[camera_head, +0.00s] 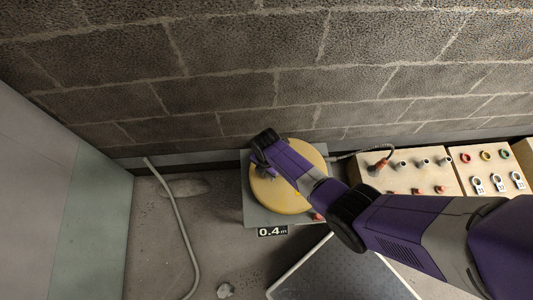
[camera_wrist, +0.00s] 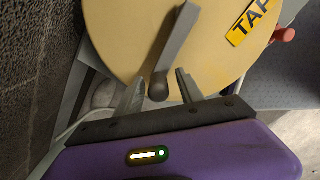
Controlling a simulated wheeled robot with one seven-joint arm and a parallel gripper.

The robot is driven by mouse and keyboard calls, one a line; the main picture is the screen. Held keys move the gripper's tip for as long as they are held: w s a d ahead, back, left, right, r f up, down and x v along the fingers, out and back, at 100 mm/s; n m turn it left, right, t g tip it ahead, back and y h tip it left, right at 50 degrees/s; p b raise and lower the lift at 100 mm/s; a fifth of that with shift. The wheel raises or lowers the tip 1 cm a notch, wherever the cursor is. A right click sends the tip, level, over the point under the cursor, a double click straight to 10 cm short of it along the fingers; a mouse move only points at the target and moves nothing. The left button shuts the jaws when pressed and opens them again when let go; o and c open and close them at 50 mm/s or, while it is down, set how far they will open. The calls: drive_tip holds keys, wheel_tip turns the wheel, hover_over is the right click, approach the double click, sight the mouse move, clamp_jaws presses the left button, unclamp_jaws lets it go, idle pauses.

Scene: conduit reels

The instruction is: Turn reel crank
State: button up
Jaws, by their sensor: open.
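The yellow round reel (camera_head: 285,190) sits on a grey base (camera_head: 250,208) against the block wall, partly hidden by my arm in the head view. In the wrist view the reel (camera_wrist: 125,32) fills the top, with a grey crank arm (camera_wrist: 175,38) across its face. The crank ends in a dark rounded knob (camera_wrist: 158,89). My gripper (camera_wrist: 160,84) is open, with one finger on each side of the knob. I cannot tell whether either finger touches it. In the head view my gripper is over the reel's left part, its fingers hidden.
A label reading "0.4 m" (camera_head: 273,231) is in front of the base. Panels with connectors (camera_head: 408,180) stand to the right. A pale hose (camera_head: 178,222) lies on the floor at left, near a grey panel (camera_head: 95,200). A red knob (camera_wrist: 285,35) sticks out beside the reel.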

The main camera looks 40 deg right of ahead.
drive_tip(key=shift+r+p, duration=1.1)
drive_tip(key=shift+r, duration=2.85)
